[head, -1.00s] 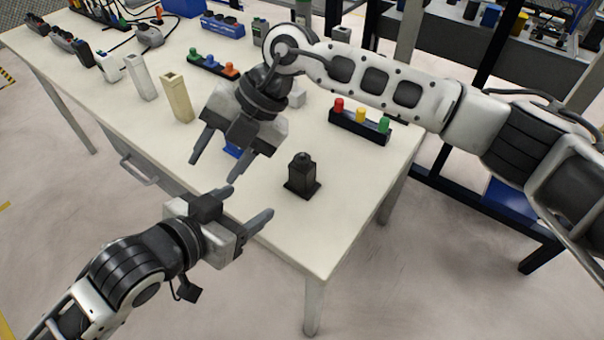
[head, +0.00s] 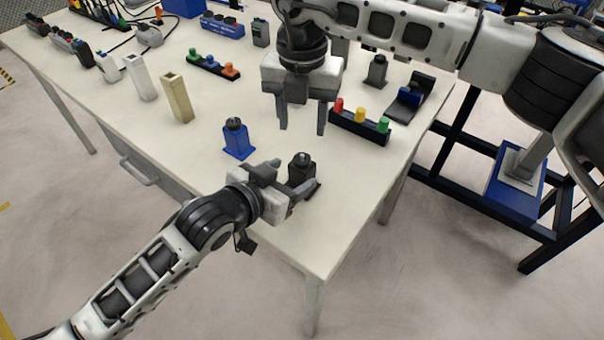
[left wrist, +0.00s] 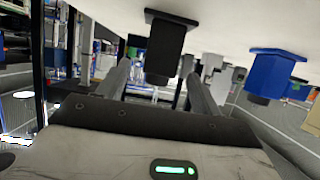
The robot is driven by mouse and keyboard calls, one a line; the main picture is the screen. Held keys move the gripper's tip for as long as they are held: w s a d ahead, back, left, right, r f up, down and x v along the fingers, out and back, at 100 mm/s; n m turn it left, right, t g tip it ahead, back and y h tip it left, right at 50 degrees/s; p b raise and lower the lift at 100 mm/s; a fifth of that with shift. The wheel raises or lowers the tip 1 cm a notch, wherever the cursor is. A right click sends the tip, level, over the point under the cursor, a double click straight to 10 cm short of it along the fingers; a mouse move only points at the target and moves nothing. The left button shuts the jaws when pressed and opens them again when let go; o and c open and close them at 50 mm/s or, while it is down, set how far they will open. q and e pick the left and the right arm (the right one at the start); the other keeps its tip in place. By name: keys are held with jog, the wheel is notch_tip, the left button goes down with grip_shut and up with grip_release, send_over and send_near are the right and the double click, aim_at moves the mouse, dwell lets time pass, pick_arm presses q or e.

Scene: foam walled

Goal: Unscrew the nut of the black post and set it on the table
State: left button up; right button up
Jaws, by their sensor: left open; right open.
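The black post (head: 301,168) stands upright on the table (head: 330,222) near its front right corner, with a dark nut (head: 302,157) at its top. My left gripper (head: 298,186) is open at the post, low over the table. In the left wrist view the picture is upside down; the black post (left wrist: 166,45) shows between the two open fingers (left wrist: 160,78). I cannot tell whether they touch it. A blue post (head: 236,140) with a dark top stands to the left; it also shows in the left wrist view (left wrist: 272,72). My right gripper (head: 302,130) is open and empty, above and behind the black post.
A block with red, yellow and green knobs (head: 358,127) lies behind the black post. Two hollow upright tubes, one beige (head: 177,98), stand at the left. Another dark post (head: 376,71) stands farther back. Bare table lies in front of the blue post.

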aim_at(296, 172)
pick_arm(q)
jog(key=x, duration=0.5)
jog(key=shift+r, duration=0.1)
grip_shut()
pick_arm(e)
jog(key=m, duration=0.3)
jog(key=shift+m, duration=0.4)
jog(key=shift+f+m, duration=0.15)
jog(key=shift+m, duration=0.15)
notch_tip(296, 172, down, 8)
jog(key=shift+r, duration=0.25)
